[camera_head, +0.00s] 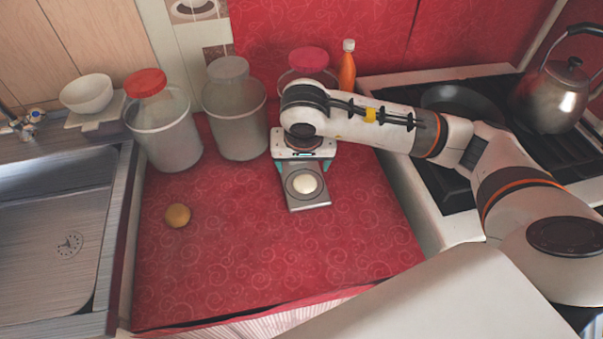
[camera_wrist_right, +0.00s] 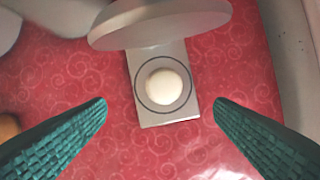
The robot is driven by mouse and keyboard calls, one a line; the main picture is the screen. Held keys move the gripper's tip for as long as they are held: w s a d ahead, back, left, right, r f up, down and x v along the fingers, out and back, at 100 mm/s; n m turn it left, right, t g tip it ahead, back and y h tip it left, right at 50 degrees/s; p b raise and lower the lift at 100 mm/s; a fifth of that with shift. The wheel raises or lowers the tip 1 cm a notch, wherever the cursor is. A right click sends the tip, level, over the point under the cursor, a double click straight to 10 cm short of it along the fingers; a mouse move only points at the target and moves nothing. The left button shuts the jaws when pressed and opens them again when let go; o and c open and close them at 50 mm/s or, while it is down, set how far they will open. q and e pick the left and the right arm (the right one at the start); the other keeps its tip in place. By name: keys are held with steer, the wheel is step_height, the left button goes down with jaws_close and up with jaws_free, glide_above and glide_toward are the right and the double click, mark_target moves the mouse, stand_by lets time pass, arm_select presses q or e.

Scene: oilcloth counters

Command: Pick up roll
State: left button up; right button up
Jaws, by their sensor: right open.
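A small round brown roll (camera_head: 178,215) lies on the left part of the red counter in the head view. In the right wrist view only a brown edge of it (camera_wrist_right: 8,127) shows at the left border. My right gripper (camera_head: 303,165) is to the right of the roll and farther back, with nothing between its fingers. In the right wrist view its two teal fingers (camera_wrist_right: 160,103) are wide apart. Beneath and between them is a grey scale-like device (camera_wrist_right: 143,68) with a white domed round part (camera_wrist_right: 163,86). My left gripper is not in view.
Jars with a red lid (camera_head: 147,83), a grey lid (camera_head: 228,68) and a pink lid (camera_head: 309,59) stand along the back. An orange bottle (camera_head: 347,68) is behind my arm. The sink (camera_head: 50,240) is left, the stove (camera_head: 440,200) right. The front counter is clear.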

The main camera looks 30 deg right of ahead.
mark_target(305, 180)
steer(key=x, duration=0.3)
steer(key=shift+f, duration=0.3)
steer(key=shift+w+d+f+p, duration=0.15)
steer(key=shift+f+p, duration=0.2)
steer(key=shift+f, duration=0.25)
steer(key=x, duration=0.3)
steer(key=shift+w+d+f+p, duration=0.2)
steer(key=shift+d+p, duration=0.1)
steer(key=shift+p, duration=0.1)
steer(key=shift+w+f, duration=0.1)
steer(key=shift+f, duration=0.3)
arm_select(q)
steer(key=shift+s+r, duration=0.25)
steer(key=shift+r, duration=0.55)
arm_select(e)
steer(key=shift+c, duration=0.3)
steer(key=c, duration=1.1)
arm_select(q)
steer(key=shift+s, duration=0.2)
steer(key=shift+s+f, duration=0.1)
arm_select(e)
steer(key=shift+d, duration=0.1)
